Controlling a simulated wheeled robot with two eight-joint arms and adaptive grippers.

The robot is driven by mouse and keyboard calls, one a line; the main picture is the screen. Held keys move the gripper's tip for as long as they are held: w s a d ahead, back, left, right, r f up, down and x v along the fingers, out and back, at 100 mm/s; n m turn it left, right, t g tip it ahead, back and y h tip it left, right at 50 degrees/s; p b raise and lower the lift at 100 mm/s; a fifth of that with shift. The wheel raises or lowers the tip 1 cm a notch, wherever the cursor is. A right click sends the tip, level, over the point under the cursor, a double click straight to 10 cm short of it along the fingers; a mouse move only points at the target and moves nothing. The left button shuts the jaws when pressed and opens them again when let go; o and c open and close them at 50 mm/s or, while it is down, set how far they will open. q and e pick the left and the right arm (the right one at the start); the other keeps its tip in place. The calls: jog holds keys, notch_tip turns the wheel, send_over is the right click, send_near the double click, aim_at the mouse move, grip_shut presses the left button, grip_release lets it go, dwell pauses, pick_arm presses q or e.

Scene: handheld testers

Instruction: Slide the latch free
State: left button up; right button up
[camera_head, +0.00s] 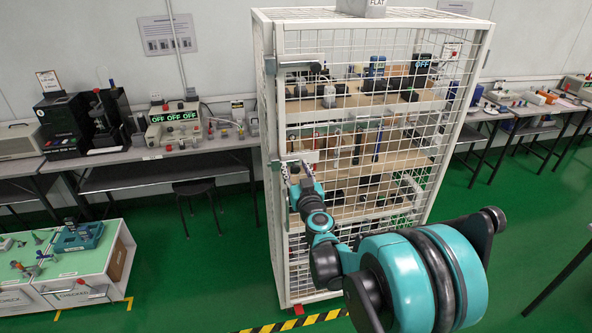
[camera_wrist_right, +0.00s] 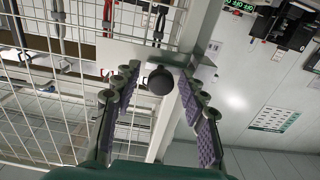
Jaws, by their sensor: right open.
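The latch (camera_head: 297,157) is a pale plate on the left door edge of a white wire-mesh cage. In the right wrist view, a round black knob (camera_wrist_right: 160,80) stands out from the plate (camera_wrist_right: 128,52). My right gripper (camera_head: 291,173) reaches up to the latch from below. In the right wrist view, its open purple-padded fingers (camera_wrist_right: 160,88) lie on either side of the knob, with visible gaps. I cannot tell how far the knob reaches between them. My left gripper is in neither view.
The cage (camera_head: 484,45) holds shelves of handheld testers behind its mesh door. A bench (camera_head: 130,155) with instruments stands at the left, and a low chest (camera_head: 70,270) stands at front left. Black-yellow floor tape (camera_head: 300,321) runs before the cage. Green floor between is clear.

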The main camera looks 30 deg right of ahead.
grip_shut()
jog(key=d, duration=0.2)
jog(key=s+d, duration=0.1)
jog(key=d, duration=0.2)
jog(key=shift+s+d, duration=0.15)
grip_release()
jog(key=shift+d, duration=0.1)
jog(key=v, duration=1.2)
